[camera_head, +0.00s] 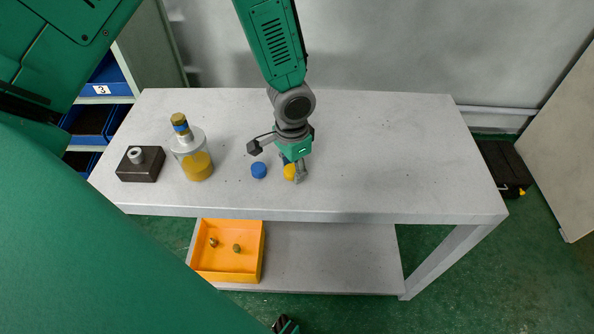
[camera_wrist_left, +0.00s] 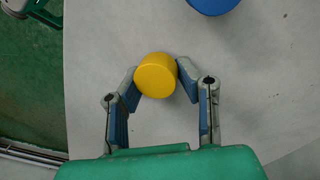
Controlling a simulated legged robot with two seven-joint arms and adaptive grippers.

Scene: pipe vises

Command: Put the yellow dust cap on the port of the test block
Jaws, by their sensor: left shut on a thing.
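The yellow dust cap (camera_head: 290,172) is a short round cap low over the white table, in front of the left gripper. In the left wrist view the yellow cap (camera_wrist_left: 156,75) sits between the two fingertips. My left gripper (camera_head: 296,172) is shut on it. The test block (camera_head: 140,165) is a dark block at the table's left end, with a pale round port (camera_head: 135,155) on top. The block is out of the wrist view. Green and dark parts at the bottom of the head view may be my right gripper; its fingers are unclear.
A blue cap (camera_head: 259,170) lies just left of the yellow cap. An orange bin (camera_head: 228,270) with small fittings is below. The table's right half is clear.

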